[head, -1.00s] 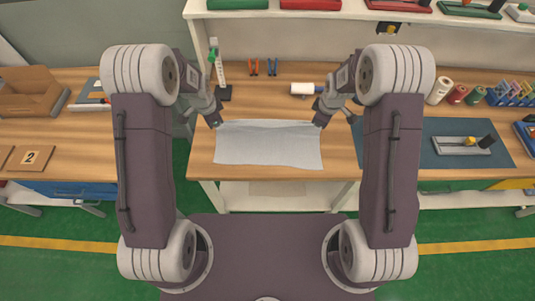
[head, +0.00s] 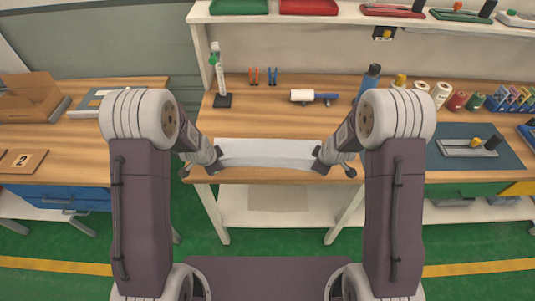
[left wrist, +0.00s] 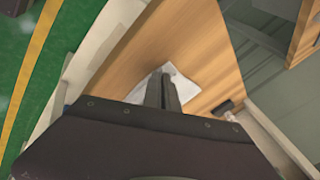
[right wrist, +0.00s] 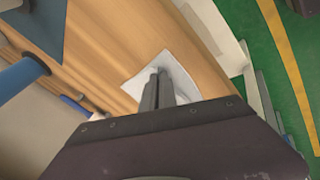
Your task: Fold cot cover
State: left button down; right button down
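The white cot cover (head: 267,152) lies as a narrow band on the wooden bench, close to its front edge. My left gripper (head: 215,166) is at its left end and my right gripper (head: 320,166) at its right end, both near the front edge. In the left wrist view the fingers (left wrist: 161,78) are together over the cover (left wrist: 185,90). In the right wrist view the fingers (right wrist: 155,77) are likewise together over the cover (right wrist: 175,72). Both appear closed on its corners, though the pinched cloth is mostly hidden by the fingers.
The bench (head: 260,115) behind the cover is clear. Further back are a stand with a green top (head: 220,85), small orange and blue tools, a white roll (head: 301,95) and a blue bottle (head: 370,80). A blue mat (head: 485,145) lies to the right.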

pick_arm(q)
jog(key=shift+s+r, duration=0.1)
pick_arm(e)
jog(key=shift+s+r, duration=0.1)
pick_arm(q)
jog(key=c, duration=1.3)
grip_release()
pick_arm(e)
jog(key=c, duration=1.3)
grip_release()
